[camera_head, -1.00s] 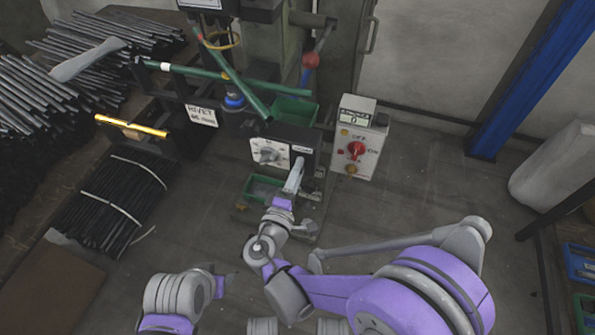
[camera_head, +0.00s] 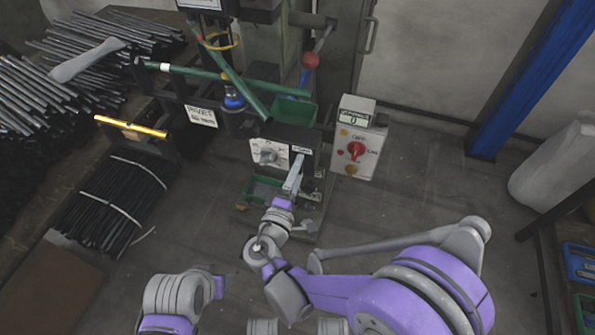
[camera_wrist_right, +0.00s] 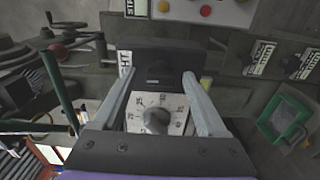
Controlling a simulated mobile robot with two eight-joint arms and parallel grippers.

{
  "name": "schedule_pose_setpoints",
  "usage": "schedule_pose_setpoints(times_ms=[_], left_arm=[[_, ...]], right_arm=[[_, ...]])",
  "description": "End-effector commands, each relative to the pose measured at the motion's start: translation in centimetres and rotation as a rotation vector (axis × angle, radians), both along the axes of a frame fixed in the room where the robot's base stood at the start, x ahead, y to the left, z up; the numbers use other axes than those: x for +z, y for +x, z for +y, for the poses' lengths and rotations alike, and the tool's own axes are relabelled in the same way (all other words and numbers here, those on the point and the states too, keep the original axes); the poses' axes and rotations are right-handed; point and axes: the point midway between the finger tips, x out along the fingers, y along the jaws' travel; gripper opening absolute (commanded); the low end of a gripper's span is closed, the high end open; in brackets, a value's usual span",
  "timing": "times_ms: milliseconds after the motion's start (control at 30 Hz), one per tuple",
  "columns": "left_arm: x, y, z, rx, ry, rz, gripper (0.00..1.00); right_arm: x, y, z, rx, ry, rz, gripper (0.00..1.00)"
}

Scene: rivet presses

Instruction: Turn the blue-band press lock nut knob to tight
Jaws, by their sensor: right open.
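The press with the blue band (camera_head: 233,101) stands at centre. On its front is a white dial plate (camera_head: 282,149) with a grey knob (camera_head: 267,156). Beside the plate is a dark block bearing a small white label (camera_head: 302,150). My right gripper (camera_head: 293,176) is just in front of this block, right of the knob. In the right wrist view the gripper (camera_wrist_right: 158,78) is open and empty, its fingers spread across the dark block (camera_wrist_right: 155,68). The numbered dial and its knob (camera_wrist_right: 156,119) show between the fingers. I cannot tell whether a finger touches anything.
A switch box with a red knob (camera_head: 356,150) stands to the right. A green tray (camera_head: 262,190) lies below the dial. A red-balled lever (camera_head: 310,60) rises behind. Bundled black rods (camera_head: 112,205) lie left.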

Motion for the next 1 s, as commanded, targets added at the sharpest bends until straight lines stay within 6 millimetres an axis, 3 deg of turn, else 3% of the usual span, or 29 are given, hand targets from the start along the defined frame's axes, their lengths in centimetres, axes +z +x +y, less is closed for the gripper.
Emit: schedule_pose_setpoints(times_ms=[167,600,1000], left_arm=[[0.2,0.0,0.0,0.000,0.000,0.000,0.50],[0.7,-0.1,0.0,0.000,0.000,-0.002,0.50],[0.7,-0.1,0.0,0.000,0.000,-0.003,0.50]], right_arm=[[0.0,-1.4,0.6,0.003,0.001,0.000,0.75],[0.0,-9.1,3.1,0.004,0.001,0.000,0.75],[0.0,-10.2,3.3,-0.001,0.000,0.000,0.75]])
